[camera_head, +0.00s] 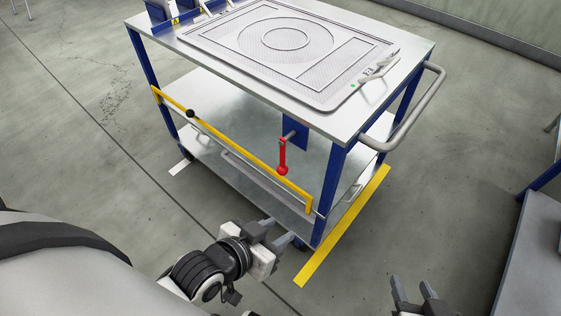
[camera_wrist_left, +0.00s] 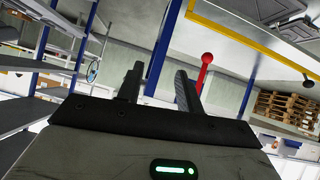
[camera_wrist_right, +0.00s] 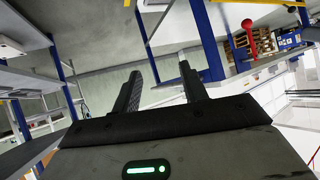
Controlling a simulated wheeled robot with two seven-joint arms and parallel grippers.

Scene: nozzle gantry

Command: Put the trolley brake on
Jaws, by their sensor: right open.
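The trolley (camera_head: 352,128) has a blue frame, a metal top and a lower shelf. A red lever with a ball end (camera_head: 282,158) hangs downward beside a blue plate (camera_head: 296,134) under the top; I take it for the brake. The lever also shows in the left wrist view (camera_wrist_left: 204,72), just beyond the fingers, and in the right wrist view (camera_wrist_right: 250,38). My left gripper (camera_head: 280,229) is open and empty, in front of the trolley's near corner, below the lever in the picture. My right gripper (camera_head: 414,290) is open and empty at the bottom right, apart from the trolley.
A yellow bar (camera_head: 235,147) with a black knob (camera_head: 190,113) runs across the trolley's near side, in front of the lower shelf. A patterned plate (camera_head: 330,85) lies on top. A grey handle (camera_head: 420,112) juts out right. Yellow tape (camera_head: 345,225) marks the floor. A grey bench (camera_head: 535,240) stands at right.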

